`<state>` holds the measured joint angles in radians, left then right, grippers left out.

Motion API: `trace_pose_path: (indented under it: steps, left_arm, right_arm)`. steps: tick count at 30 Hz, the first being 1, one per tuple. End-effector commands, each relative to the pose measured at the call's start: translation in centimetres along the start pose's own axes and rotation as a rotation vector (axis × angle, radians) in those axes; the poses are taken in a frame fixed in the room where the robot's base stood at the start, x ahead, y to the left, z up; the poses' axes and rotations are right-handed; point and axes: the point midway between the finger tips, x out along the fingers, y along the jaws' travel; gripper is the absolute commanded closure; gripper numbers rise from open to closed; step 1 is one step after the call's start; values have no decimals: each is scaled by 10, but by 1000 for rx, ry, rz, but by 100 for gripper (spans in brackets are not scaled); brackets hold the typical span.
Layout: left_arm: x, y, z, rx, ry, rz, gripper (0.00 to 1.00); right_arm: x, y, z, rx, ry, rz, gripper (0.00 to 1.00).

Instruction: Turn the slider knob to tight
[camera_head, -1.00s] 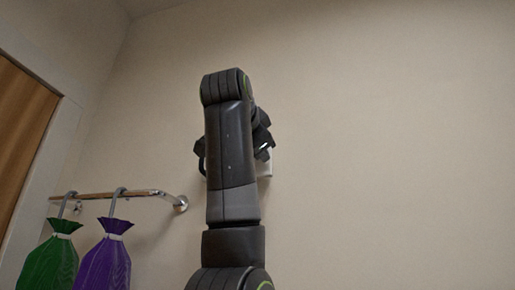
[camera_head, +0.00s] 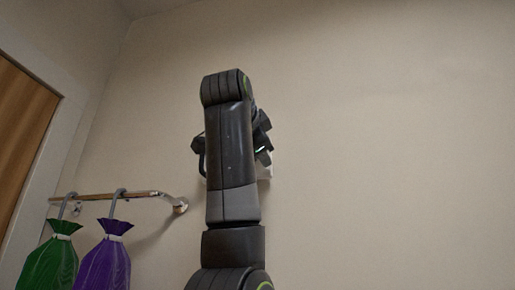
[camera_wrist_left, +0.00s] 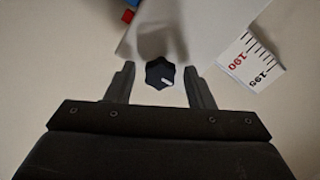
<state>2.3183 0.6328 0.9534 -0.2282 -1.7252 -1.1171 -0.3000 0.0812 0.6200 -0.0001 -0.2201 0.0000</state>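In the left wrist view, a small dark knob (camera_wrist_left: 160,74) with a white mark sits between the two fingertips of my left gripper (camera_wrist_left: 160,70). The fingers are open, one on each side, with a narrow gap to the knob. A blurred grey rounded part (camera_wrist_left: 163,36) is just above the knob, in front of a white panel (camera_wrist_left: 206,22). In the head view, my arm hides most of the gripper and the knob. A bit of a white piece (camera_head: 265,172) shows at the wall beside the arm. My right gripper is out of view.
A ruler strip (camera_wrist_left: 250,62) marked 190 and 195 is right of the knob in the wrist view. In the head view, a wall rail (camera_head: 120,196) at left holds green (camera_head: 50,264) and purple (camera_head: 103,264) bags. The wall at right is bare.

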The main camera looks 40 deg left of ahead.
Motion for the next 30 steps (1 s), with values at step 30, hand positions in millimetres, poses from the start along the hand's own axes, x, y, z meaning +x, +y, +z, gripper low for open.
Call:
trace_pose_path:
  steps: [30]
  left_arm:
    - [-142, 2, 0, -1, 3, -1, 49]
  right_arm:
    - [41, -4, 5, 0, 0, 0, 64]
